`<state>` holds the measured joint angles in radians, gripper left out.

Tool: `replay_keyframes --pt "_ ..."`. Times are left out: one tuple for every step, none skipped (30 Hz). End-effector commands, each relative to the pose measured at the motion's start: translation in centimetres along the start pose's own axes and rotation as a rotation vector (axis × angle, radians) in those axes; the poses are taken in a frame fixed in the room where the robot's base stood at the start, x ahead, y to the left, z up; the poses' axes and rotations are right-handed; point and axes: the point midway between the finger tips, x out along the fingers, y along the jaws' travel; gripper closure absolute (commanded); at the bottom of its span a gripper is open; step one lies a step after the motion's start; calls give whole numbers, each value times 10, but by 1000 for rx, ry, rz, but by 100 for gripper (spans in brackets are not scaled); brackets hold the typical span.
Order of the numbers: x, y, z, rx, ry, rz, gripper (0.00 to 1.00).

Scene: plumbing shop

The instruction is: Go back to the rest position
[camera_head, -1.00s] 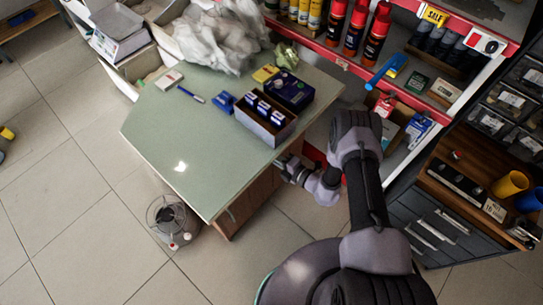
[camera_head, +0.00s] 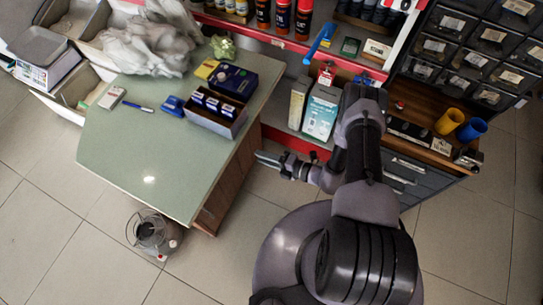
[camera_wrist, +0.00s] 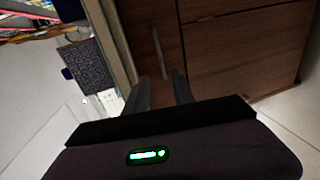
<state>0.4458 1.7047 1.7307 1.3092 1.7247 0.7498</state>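My gripper (camera_head: 264,159) is beside the right edge of the green-topped table (camera_head: 135,155), over the floor gap between table and shelf. In the wrist view my gripper (camera_wrist: 160,76) shows two dark fingers apart, with nothing between them. Beyond the fingers is a brown wooden cabinet front (camera_wrist: 235,50) with a handle. My arm is folded close to my body at the lower right of the head view.
On the table are an open box of dark packs (camera_head: 215,110), a dark blue box (camera_head: 232,82), a blue pen (camera_head: 139,107) and crumpled plastic (camera_head: 150,45). A red-edged shelf (camera_head: 290,43) and grey drawers (camera_head: 405,175) stand to the right. A small round heater (camera_head: 153,232) is on the floor.

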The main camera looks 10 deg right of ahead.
Motion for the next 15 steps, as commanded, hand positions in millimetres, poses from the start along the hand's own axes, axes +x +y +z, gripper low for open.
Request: replay_keyframes --pt "-12 2 1 2 -5 0 70" --pt "-18 2 1 1 -5 0 70" --pt "-24 1 1 1 -3 0 70" --pt "-28 1 1 1 -3 0 70" --pt "-31 1 0 1 -2 0 70" --pt "-34 0 0 0 -1 0 70" --pt "-36 0 0 1 -1 0 70" --pt "-37 0 0 1 -1 0 70" --pt "-37 0 0 0 0 0 70" --pt "-37 0 -1 0 0 0 70" --pt "-37 -1 -1 0 1 0 70" --pt "-37 -1 -1 0 1 0 70" --pt "-37 -1 -1 0 1 0 70" --pt "-37 -1 -1 0 1 0 70" --pt "-37 -1 -1 0 1 0 70"
